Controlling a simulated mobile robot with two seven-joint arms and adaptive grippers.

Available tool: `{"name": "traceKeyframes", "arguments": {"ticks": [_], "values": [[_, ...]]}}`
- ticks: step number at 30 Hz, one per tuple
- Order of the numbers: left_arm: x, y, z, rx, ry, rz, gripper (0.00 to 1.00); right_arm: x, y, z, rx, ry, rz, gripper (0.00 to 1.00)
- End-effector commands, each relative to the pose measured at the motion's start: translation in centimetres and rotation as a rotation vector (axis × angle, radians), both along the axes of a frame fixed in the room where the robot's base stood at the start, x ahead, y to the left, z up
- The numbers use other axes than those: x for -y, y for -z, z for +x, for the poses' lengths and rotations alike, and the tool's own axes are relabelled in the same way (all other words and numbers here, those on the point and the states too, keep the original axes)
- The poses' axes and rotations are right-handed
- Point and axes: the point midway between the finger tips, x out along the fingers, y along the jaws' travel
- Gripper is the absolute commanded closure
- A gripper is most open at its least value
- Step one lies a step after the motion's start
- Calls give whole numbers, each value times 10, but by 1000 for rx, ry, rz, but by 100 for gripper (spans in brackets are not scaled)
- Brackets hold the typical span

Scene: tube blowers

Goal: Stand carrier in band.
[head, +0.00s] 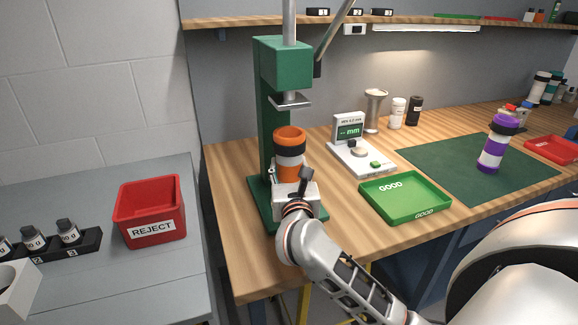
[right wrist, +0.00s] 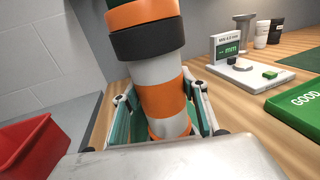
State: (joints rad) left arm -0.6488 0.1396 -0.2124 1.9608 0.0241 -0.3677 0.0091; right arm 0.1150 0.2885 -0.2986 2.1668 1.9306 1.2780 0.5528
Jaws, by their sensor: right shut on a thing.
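An orange, white and black carrier (head: 290,145) stands about upright in front of the green press (head: 268,125), below its metal ram plate (head: 290,102). My right gripper (head: 289,178) is shut on the carrier's lower part. In the right wrist view the gripper (right wrist: 163,105) has one finger on each side of the carrier (right wrist: 160,72), at an orange stripe, and the carrier looks tilted there. The carrier's bottom is hidden by my gripper, so I cannot tell whether it touches the press base (head: 257,205). My left gripper is not in view.
A gauge with a display (head: 352,145), a green GOOD tray (head: 405,197) and a purple carrier (head: 494,145) on a green mat (head: 440,160) are to the right. A red REJECT bin (head: 150,210) and a black rack (head: 70,245) are on the grey table at left.

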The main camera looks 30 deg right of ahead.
Motion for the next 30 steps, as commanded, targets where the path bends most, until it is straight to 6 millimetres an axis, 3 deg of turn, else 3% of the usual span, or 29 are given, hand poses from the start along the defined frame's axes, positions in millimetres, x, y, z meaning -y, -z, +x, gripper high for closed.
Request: {"name": "traceKeyframes", "arguments": {"ticks": [10, 11, 13, 25, 30], "values": [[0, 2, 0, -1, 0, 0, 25, 0, 2, 0, 1, 0, 0, 83], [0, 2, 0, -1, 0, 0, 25, 0, 2, 0, 1, 0, 0, 54], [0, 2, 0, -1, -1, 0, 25, 0, 2, 0, 1, 0, 0, 38], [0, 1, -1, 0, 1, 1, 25, -2, 3, -3, -1, -1, 0, 38], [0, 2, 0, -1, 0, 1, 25, -12, 4, -21, -1, -2, 4, 38]]}}
